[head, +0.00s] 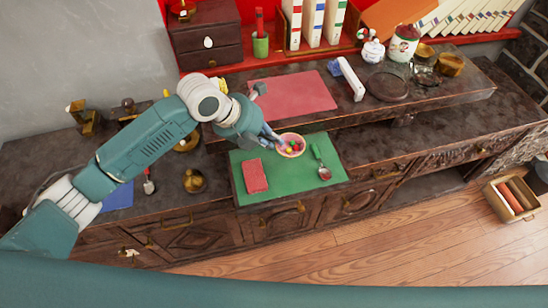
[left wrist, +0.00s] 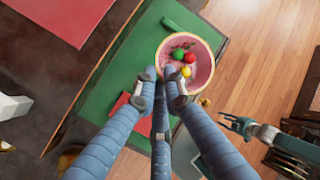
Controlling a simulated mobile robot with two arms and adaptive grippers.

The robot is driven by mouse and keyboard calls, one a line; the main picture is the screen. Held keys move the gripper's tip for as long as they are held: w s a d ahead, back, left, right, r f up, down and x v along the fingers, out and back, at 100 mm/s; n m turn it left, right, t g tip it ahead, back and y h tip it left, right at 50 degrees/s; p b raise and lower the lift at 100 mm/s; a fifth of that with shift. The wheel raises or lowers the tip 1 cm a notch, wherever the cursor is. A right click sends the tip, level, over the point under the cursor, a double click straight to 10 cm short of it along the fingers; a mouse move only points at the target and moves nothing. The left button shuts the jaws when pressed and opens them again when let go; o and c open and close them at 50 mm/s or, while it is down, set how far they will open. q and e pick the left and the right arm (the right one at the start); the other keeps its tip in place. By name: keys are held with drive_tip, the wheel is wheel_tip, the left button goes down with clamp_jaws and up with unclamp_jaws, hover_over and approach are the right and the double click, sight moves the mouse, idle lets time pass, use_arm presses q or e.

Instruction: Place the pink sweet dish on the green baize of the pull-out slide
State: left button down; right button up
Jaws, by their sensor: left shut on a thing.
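The pink sweet dish (head: 300,151) holds several coloured sweets and looks upright. My left gripper (head: 272,140) is shut on its near rim, as the left wrist view shows with the dish (left wrist: 208,54) at the tips of the blue fingers (left wrist: 161,88). The dish appears over the back part of the green baize (head: 285,183) of the pull-out slide; I cannot tell whether it touches the baize. What seems to be my right gripper (left wrist: 240,125) shows small at the right of the left wrist view, its jaws unclear.
A brass pot (head: 194,181) stands left.

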use_arm(q)
wheel_tip(320, 180, down, 9)
drive_tip(key=shift+f+p, duration=0.2)
drive_tip(key=shift+p, duration=0.35)
drive_tip(key=c, duration=2.1)
unclamp_jaws()
drive_tip(key=shift+r, duration=0.1)
drive_tip(key=b+v, duration=0.1)
drive_tip(key=v, duration=1.1)
drive_tip(key=shift+b, duration=0.35)
